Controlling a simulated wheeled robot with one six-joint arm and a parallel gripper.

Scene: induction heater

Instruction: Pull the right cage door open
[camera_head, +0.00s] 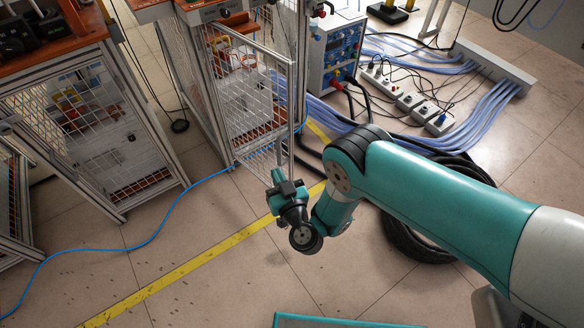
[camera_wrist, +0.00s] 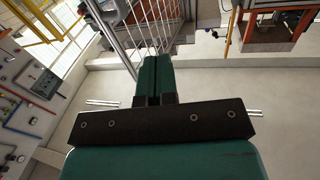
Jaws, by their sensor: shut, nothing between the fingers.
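The right cage door (camera_head: 291,105) is a wire-mesh panel in a pale metal frame. In the head view it stands ajar, angled out from the right cage (camera_head: 187,75). My gripper (camera_head: 277,176) is low beside the door's free upright edge, near its lower end. In the wrist view my gripper's green fingers (camera_wrist: 152,78) are together with nothing between them. The mesh and a metal upright of the cage or door (camera_wrist: 120,42) show just beyond the fingertips. I cannot tell whether the fingers touch the door.
Another mesh cage (camera_head: 95,130) stands at the left. A control box (camera_head: 335,55), power strips (camera_head: 405,98) and blue hoses (camera_head: 485,115) lie behind and right. A blue cable (camera_head: 165,220) and a yellow line (camera_head: 190,265) cross the floor, which is otherwise open at front left.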

